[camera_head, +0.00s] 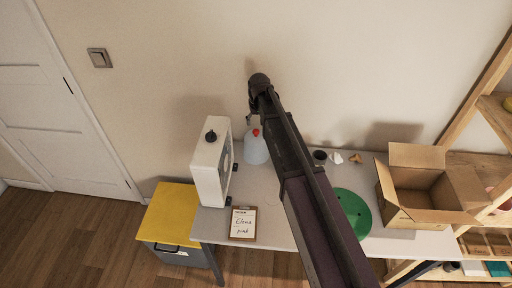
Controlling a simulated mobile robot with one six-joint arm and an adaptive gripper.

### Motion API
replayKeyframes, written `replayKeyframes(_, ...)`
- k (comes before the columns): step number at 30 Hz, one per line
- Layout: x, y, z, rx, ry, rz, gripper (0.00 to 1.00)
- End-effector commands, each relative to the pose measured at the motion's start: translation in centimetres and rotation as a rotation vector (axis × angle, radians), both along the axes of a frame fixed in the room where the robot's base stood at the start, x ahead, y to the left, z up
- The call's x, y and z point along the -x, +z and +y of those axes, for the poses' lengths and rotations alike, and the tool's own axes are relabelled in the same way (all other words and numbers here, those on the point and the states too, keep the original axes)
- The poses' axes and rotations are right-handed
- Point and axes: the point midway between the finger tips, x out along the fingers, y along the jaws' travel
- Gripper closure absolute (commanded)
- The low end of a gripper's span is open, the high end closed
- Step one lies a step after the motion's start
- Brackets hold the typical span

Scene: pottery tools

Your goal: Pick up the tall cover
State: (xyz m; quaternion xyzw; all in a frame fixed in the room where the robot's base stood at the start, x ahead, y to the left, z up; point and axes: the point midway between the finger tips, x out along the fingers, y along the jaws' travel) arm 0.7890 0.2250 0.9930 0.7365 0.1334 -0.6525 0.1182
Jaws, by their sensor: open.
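No thing is clearly marked as the tall cover. A pale blue, rounded, tall piece with a red top (256,151) stands on the grey table (272,220) near the wall, and may be it. My arm crosses the view from the bottom right and partly hides the table. My gripper (250,118) is at its far end, small and dark, pointing down just above and slightly left of the red top. It is open and appears empty. I cannot tell its exact height above the piece.
A tall white box with a black knob (208,168) stands close on the left. A clipboard note (243,223) lies at the front edge. A green disc (352,212), a dark cup (320,157), small pieces and an open carton (420,210) are right. A yellow-topped cabinet (168,215) adjoins left.

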Motion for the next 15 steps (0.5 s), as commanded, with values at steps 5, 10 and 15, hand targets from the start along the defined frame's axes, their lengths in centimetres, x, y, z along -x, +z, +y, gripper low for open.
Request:
replayKeyframes(5,-0.1,-1.5,0.1,0.0,0.0,0.0,0.18)
replayKeyframes(10,-0.2,-1.8,0.1,0.0,0.0,0.0,0.18)
replayKeyframes(15,-0.2,-1.8,0.1,0.0,0.0,0.0,0.18)
